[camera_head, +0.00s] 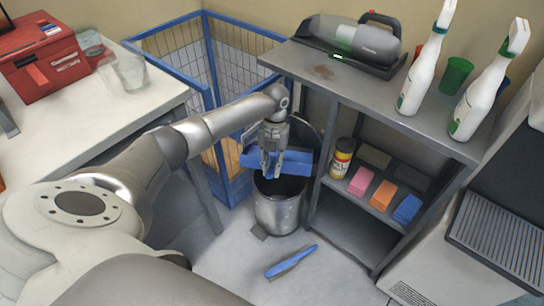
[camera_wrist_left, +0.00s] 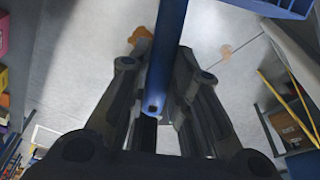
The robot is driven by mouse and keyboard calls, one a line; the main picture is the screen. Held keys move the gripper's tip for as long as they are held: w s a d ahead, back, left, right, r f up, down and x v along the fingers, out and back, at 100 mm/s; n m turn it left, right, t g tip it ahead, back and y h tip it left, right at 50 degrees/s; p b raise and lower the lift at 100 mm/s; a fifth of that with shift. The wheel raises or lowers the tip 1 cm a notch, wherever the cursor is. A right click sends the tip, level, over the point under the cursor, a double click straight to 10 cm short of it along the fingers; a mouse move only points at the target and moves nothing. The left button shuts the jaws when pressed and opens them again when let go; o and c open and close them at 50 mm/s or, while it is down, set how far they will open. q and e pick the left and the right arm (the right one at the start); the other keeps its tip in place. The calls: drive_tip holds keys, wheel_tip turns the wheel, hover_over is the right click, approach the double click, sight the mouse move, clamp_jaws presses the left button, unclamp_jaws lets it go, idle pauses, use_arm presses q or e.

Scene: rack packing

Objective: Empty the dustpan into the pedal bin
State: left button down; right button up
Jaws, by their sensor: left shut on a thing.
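The blue dustpan (camera_head: 297,164) is in the air over the mouth of the metal pedal bin (camera_head: 278,213) in the head view. My left gripper (camera_head: 271,167) is shut on its handle. The left wrist view shows the blue handle (camera_wrist_left: 168,45) between the two fingers, and a part of the pan (camera_wrist_left: 284,6) at the top right. The bin stands upright on the floor, with its dark opening partly hidden by the dustpan. A grey rounded shape behind the dustpan looks like the raised lid. The pan's contents cannot be made out. My right gripper is not in view.
A blue brush (camera_head: 291,262) lies on the floor in front of the bin. A grey shelf unit (camera_head: 340,248) stands close on the bin's right, holding a handheld vacuum (camera_head: 352,40) and spray bottles. A blue wire cage (camera_head: 207,60) stands behind, and a white table (camera_head: 60,135) left.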

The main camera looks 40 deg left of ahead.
use_arm(q)
drive_tip(key=shift+r+t+y+p, duration=0.4)
drive_tip(key=shift+r+t+p, duration=0.45)
drive_tip(key=shift+r+p, duration=0.85)
drive_tip(key=shift+r+t+y+p, duration=0.4)
drive_tip(key=shift+r+t+p, duration=0.5)
drive_tip(key=shift+p, duration=1.5)
drive_tip(key=shift+r, duration=0.15)
drive_tip(key=shift+t, duration=0.25)
